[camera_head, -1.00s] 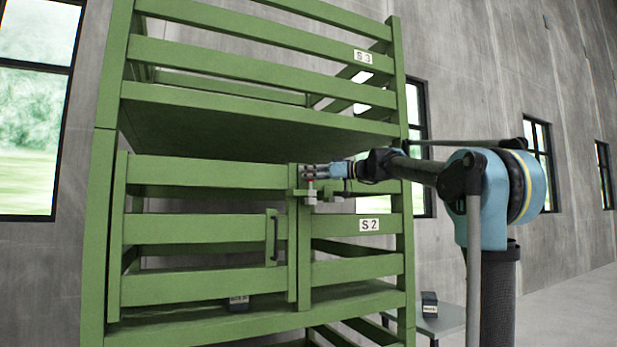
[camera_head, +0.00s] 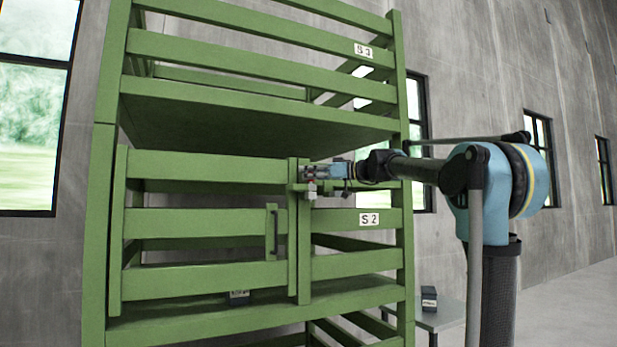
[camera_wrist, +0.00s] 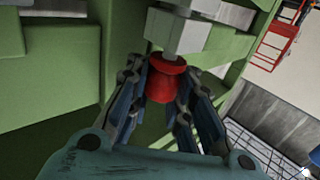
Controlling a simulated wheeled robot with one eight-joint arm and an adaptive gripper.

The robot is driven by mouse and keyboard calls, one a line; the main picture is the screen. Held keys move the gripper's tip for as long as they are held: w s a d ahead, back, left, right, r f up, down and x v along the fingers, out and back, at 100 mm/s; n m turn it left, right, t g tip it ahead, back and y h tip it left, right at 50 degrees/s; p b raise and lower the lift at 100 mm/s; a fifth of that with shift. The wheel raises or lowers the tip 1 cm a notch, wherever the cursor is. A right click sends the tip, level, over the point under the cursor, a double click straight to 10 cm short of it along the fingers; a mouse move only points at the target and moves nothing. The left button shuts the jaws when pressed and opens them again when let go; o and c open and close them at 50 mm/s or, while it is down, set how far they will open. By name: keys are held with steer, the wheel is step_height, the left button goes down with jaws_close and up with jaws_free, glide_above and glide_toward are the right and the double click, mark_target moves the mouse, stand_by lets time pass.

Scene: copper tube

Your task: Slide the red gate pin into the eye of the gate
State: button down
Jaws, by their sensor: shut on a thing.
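The red gate pin (camera_wrist: 166,80) is between the two fingers of my gripper (camera_wrist: 165,98), which is shut on its red head. The pale grey block (camera_wrist: 178,32) lies just beyond the red head in the wrist view. I cannot tell whether it is part of the pin or the eye fitting, nor how deep the pin sits. In the head view my gripper (camera_head: 311,173) is at the upper right corner of the green slatted gate (camera_head: 205,222), by the post.
The green rack (camera_head: 102,220) frames the gate, with a dark handle (camera_head: 272,232) on the gate. A dark box (camera_head: 238,297) lies on the shelf behind it. A small table (camera_head: 442,318) with another box (camera_head: 429,298) stands at the right. Open floor lies beyond.

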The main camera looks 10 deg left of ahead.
steer(key=shift+f, duration=0.45)
steer(key=c, duration=1.3)
jaws_free()
steer(key=shift+d, duration=0.1)
steer(key=v, duration=1.1)
steer(key=shift+d, duration=0.4)
